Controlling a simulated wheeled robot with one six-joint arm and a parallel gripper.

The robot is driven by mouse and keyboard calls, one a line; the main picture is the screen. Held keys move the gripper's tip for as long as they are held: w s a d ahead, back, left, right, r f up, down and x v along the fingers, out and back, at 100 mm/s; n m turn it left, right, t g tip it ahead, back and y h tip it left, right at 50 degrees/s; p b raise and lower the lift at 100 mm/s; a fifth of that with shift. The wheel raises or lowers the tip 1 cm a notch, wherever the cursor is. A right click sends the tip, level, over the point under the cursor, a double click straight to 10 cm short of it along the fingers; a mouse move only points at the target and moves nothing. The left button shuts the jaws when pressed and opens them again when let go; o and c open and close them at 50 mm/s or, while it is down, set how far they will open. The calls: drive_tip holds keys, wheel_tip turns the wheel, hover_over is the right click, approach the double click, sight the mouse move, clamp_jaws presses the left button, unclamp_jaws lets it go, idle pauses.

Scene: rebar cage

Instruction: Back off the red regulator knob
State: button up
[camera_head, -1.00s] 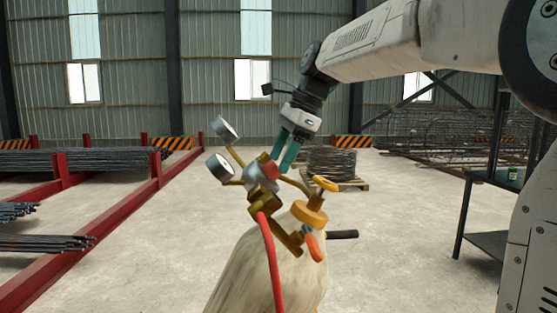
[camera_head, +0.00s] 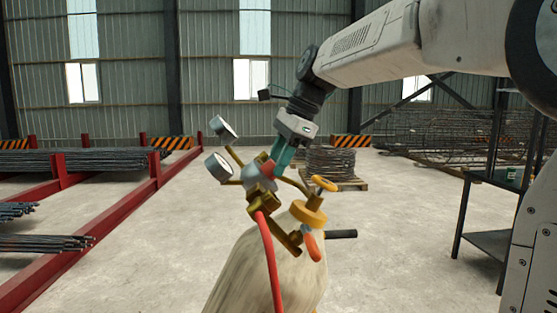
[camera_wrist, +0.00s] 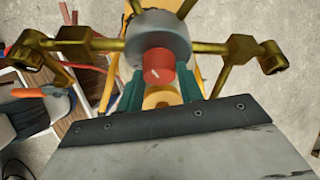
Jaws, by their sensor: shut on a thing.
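The red regulator knob (camera_wrist: 158,67) sits on the front of the round grey regulator body (camera_wrist: 150,35), with a pale mark on its face. In the head view the knob (camera_head: 267,168) is partly covered by my green fingers. My gripper (camera_head: 276,166) reaches down from the upper right and is shut on the knob. In the wrist view its two green fingers stand at the left and right of the knob. The regulator (camera_head: 257,179) has two round gauges (camera_head: 218,167) at its left and sits tilted on top of a pale cylinder (camera_head: 247,272).
An orange handwheel (camera_head: 324,184) and brass valve fittings (camera_head: 309,213) stand close right of the regulator. A red hose (camera_head: 269,255) hangs down in front of the cylinder. A dark shelf (camera_head: 492,243) stands at the right. Open concrete floor lies around.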

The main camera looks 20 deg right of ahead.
drive_tip(key=n, duration=0.1)
drive_tip(key=n+t, duration=0.1)
drive_tip(key=n, duration=0.1)
drive_tip(key=shift+s+t, duration=0.2)
drive_tip(key=shift+t, duration=0.1)
drive_tip(key=n+t, duration=0.1)
drive_tip(key=n, duration=0.1)
drive_tip(key=n+t, duration=0.1)
drive_tip(key=n, duration=0.1)
drive_tip(key=shift+s+f+n+y, duration=0.15)
drive_tip(key=shift+s+n+y, duration=0.05)
drive_tip(key=shift+n+y, duration=0.1)
drive_tip(key=n+t+y, duration=0.1)
drive_tip(key=n+t, duration=0.1)
drive_tip(key=n, duration=0.2)
drive_tip(key=shift+d+f, duration=0.1)
drive_tip(key=shift+f, duration=0.05)
drive_tip(key=shift+s+d+f+n+t+y, duration=0.15)
drive_tip(key=shift+n+y, duration=0.35)
drive_tip(key=shift+n, duration=0.6)
drive_tip(key=shift+w+a+n+t+y, duration=0.1)
drive_tip(key=shift+n+t+y, duration=0.3)
drive_tip(key=shift+n, duration=0.7)
drive_tip(key=o, duration=1)
drive_tip(key=shift+d, duration=0.1)
drive_tip(key=v, duration=0.7)
drive_tip(key=shift+s+d+r, duration=0.2)
drive_tip(key=shift+d+r, duration=0.05)
drive_tip(key=shift+d, duration=0.05)
